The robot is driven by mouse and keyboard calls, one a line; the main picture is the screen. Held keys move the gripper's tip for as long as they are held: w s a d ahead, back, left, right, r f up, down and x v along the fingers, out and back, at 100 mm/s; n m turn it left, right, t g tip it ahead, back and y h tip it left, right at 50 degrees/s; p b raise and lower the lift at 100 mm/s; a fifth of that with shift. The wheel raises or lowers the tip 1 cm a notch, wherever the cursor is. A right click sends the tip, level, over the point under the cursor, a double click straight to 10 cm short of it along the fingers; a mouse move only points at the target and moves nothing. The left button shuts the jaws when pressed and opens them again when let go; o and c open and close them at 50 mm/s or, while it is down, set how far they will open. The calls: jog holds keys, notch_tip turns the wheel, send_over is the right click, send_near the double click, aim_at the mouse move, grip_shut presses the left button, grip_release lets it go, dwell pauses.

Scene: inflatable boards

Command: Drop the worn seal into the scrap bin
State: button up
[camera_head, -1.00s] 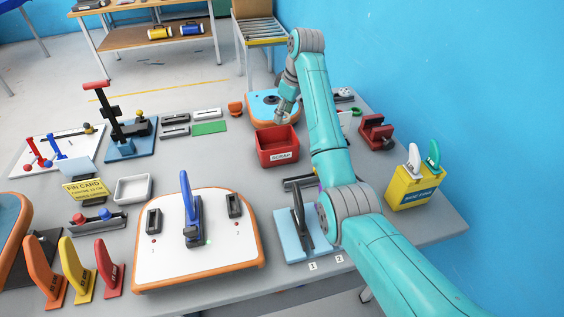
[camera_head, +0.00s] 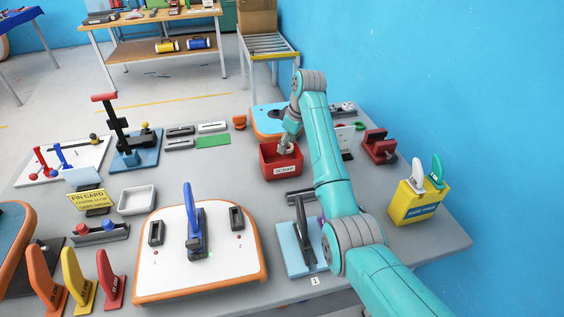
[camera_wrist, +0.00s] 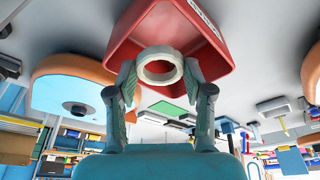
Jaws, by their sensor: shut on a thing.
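The worn seal (camera_wrist: 160,51), a pale grey-white ring, is pinched between the two fingertips of my gripper (camera_wrist: 160,72) in the wrist view. The red scrap bin (camera_head: 268,168), with a white SCRAP label on its front, stands at the back middle of the grey table. In the head view my gripper (camera_head: 285,147) is over the bin's opening, close to its rim. In the wrist view the bin (camera_wrist: 190,50) lies just beyond the seal, with its open interior facing me. The seal is hard to make out in the head view.
A blue and orange board (camera_head: 268,118) lies just behind the bin. A red clamp-like block (camera_head: 379,148) and a yellow box (camera_head: 414,204) stand to the right. A white board with a blue lever (camera_head: 165,270) is in front. A green pad (camera_head: 212,140) lies left.

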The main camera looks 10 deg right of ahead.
jog(key=o, duration=0.9)
jog(key=shift+o, duration=0.2)
jog(key=v, duration=0.7)
jog(key=shift+r, duration=0.3)
